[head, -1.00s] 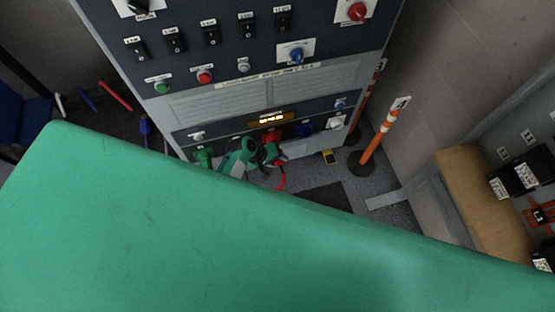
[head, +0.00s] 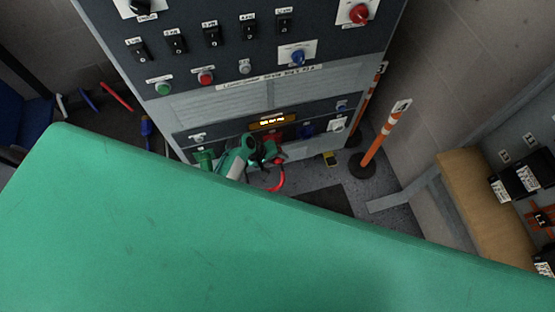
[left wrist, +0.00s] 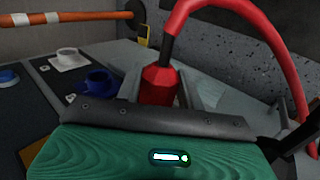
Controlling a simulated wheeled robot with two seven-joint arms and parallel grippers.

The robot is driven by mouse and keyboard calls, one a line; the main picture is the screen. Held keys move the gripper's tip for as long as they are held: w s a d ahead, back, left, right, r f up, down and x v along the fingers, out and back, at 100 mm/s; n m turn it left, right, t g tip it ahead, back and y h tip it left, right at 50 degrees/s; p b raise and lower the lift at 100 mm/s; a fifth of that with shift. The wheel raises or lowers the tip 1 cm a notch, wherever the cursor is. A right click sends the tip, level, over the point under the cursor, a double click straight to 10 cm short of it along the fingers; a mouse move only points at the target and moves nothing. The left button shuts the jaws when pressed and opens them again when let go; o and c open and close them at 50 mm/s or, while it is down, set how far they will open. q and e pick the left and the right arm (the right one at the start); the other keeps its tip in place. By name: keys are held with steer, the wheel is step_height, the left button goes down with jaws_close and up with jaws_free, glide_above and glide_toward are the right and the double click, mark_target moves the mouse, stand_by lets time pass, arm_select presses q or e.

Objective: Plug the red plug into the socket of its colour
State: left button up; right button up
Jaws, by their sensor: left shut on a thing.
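The red plug (left wrist: 160,85) shows in the left wrist view between the two grey fingers of my left gripper (left wrist: 160,96), with its red cable (left wrist: 205,8) arching up and to the right. In the head view my left gripper (head: 270,156) is at the low front of the cabinet, and the red cable (head: 280,178) hangs in a loop below it. The red socket (head: 271,138) is just above and behind the gripper, partly hidden. The plug's front end is hidden, so I cannot tell whether it touches the socket. My right gripper is out of view.
A blue socket (head: 305,130) and a white socket (head: 337,125) are to the right on the panel; a green socket (head: 204,157) is at left. Orange-white posts (head: 387,132) stand at right.

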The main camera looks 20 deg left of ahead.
arm_select(q)
steer(key=shift+w+a, duration=0.5)
steer(key=shift+w, duration=0.3)
steer(key=o, duration=1.2)
